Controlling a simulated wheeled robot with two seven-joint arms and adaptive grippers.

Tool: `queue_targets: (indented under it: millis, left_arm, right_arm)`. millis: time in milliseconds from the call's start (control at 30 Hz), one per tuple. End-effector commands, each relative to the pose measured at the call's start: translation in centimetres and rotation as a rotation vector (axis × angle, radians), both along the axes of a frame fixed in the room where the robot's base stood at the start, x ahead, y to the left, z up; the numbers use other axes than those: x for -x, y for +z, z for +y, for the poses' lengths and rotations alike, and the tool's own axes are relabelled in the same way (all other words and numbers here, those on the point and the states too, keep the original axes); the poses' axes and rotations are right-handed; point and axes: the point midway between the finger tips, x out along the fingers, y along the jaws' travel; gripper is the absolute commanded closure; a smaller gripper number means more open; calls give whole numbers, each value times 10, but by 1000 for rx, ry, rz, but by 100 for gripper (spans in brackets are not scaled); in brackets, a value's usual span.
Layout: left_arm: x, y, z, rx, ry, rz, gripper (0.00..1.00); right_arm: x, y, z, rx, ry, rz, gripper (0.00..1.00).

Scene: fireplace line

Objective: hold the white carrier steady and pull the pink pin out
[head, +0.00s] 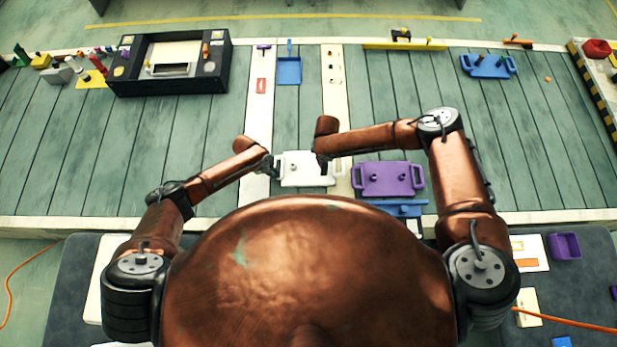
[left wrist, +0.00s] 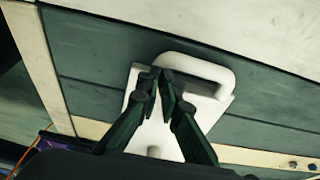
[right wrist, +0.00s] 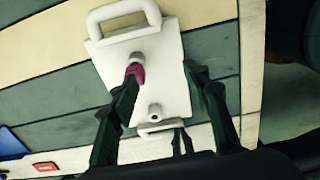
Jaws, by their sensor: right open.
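The white carrier (head: 293,181) lies flat on the slatted bench in the middle of the head view. It has a loop handle at each end and two round studs on top. My left gripper (left wrist: 162,78) is closed at one end of a carrier handle, with its fingertips close together around it. The pink pin (right wrist: 136,73) sits at the far stud of the carrier in the right wrist view. My right gripper (right wrist: 164,75) is open above the carrier. Its left finger overlaps the pin's near side; I cannot tell if they touch. The pin is hidden in the head view.
A purple carrier (head: 366,190) lies just right of the white one, with a blue piece (head: 410,212) below it. A black box fixture (head: 125,83) stands at the back left. A blue carrier (head: 488,70) lies at the back right. The slats around are mostly clear.

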Motion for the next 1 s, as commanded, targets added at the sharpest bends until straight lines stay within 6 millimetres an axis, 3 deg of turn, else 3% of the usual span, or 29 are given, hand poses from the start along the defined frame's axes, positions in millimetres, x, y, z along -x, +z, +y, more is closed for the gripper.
queue_targets:
  millis: [200, 667, 833, 1000]
  left_arm:
    - [6, -5, 0, -2, 0, 9, 75]
    - [6, -4, 4, -7, 2, 10, 75]
    - [4, 10, 8, -5, 2, 7, 75]
    - [3, 40, 16, -3, 0, 3, 75]
  right_arm:
    - [0, -1, 0, 0, 0, 0, 56]
    - [0, 0, 0, 0, 1, 0, 56]
    - [0, 0, 0, 0, 1, 0, 56]
    - [0, 0, 0, 0, 0, 0, 56]
